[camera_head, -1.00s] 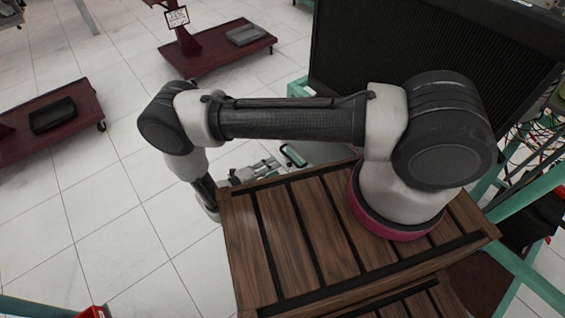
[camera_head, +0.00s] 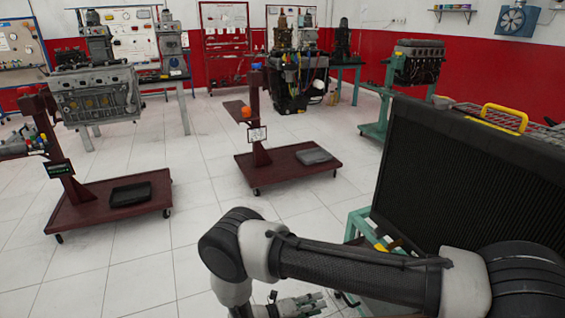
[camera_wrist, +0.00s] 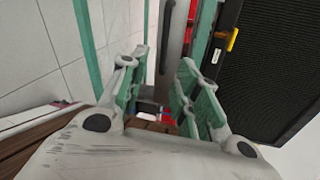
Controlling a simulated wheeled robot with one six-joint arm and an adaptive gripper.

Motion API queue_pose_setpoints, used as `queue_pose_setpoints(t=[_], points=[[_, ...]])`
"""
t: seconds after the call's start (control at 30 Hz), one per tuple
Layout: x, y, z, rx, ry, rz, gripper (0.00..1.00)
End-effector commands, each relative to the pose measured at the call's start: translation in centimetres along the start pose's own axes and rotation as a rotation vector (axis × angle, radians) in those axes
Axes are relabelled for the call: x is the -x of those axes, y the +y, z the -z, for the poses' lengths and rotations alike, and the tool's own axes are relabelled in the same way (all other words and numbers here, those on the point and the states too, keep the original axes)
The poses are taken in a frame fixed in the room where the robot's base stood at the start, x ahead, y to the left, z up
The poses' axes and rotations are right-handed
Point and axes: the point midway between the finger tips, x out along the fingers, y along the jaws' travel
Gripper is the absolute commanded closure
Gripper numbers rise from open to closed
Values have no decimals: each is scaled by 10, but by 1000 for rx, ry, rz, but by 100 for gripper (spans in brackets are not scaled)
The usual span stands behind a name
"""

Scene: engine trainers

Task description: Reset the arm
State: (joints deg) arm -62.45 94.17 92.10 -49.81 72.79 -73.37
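My arm (camera_head: 350,272) reaches across the bottom right of the head view, bent at the elbow on the left side. My gripper (camera_head: 322,302) shows partly at the bottom edge of that view, low beside a green metal frame. In the wrist view my gripper (camera_wrist: 162,80) has its two green-padded fingers apart, with nothing between them.
A large black radiator panel (camera_head: 470,185) stands close on the right, on a green frame (camera_head: 358,222). Dark red wheeled stands (camera_head: 290,168) (camera_head: 110,210) sit on the tiled floor. Engines (camera_head: 95,95) (camera_head: 415,62) stand farther back. The floor at left centre is clear.

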Motion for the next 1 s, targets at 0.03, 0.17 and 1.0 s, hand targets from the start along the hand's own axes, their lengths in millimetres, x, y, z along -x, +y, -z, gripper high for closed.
queue_pose_setpoints(t=[0.03,0.17,1.0], points=[[-6,-3,11,-68,28,7,68],[-20,-27,48,-307,132,51,68],[19,-357,-10,-1764,1171,256,68]])
